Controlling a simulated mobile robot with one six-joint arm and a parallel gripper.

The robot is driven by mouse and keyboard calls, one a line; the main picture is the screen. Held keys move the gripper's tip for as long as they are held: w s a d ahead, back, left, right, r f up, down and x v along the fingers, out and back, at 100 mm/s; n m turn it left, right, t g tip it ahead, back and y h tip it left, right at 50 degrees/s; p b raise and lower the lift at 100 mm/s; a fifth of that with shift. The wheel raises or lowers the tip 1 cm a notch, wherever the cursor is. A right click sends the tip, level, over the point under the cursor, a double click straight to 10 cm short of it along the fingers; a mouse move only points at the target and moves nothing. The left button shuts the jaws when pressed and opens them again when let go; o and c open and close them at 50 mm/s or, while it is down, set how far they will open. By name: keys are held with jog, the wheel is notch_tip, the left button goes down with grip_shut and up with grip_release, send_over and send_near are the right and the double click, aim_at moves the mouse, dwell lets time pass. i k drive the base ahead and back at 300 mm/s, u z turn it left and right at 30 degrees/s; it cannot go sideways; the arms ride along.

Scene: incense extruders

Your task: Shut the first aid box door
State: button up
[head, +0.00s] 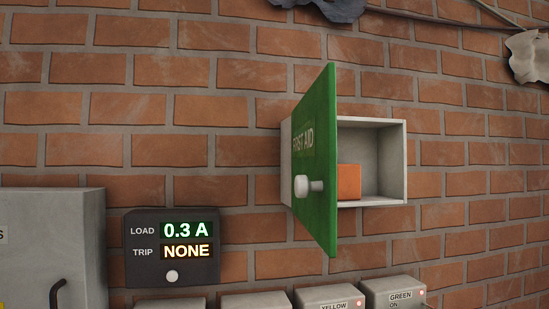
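The first aid box (392,160) is a pale grey box mounted on the brick wall, right of the picture's middle. Its green door (322,205), marked FIRST AID, stands open and swung outward, with the box's inside showing to its right. A round white knob (303,186) sticks out from the door's outer face, toward the left. An orange block (348,182) sits inside the box on its floor, partly hidden by the door. My gripper is not in view.
Below left, a dark panel (145,270) reads LOAD 0.3 A and TRIP NONE. A grey cabinet (80,230) with a dark handle stands at far left. Several grey boxes, including one marked YELLOW (330,294), line the bottom. Grey lumps and cables hang at top right.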

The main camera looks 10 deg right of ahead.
aim_at(315, 136)
jog(key=i, duration=0.1)
jog(key=u, duration=0.35)
jog(key=k, duration=1.65)
jog(key=u, duration=0.7)
jog(key=i, duration=1)
jog(key=u, duration=0.05)
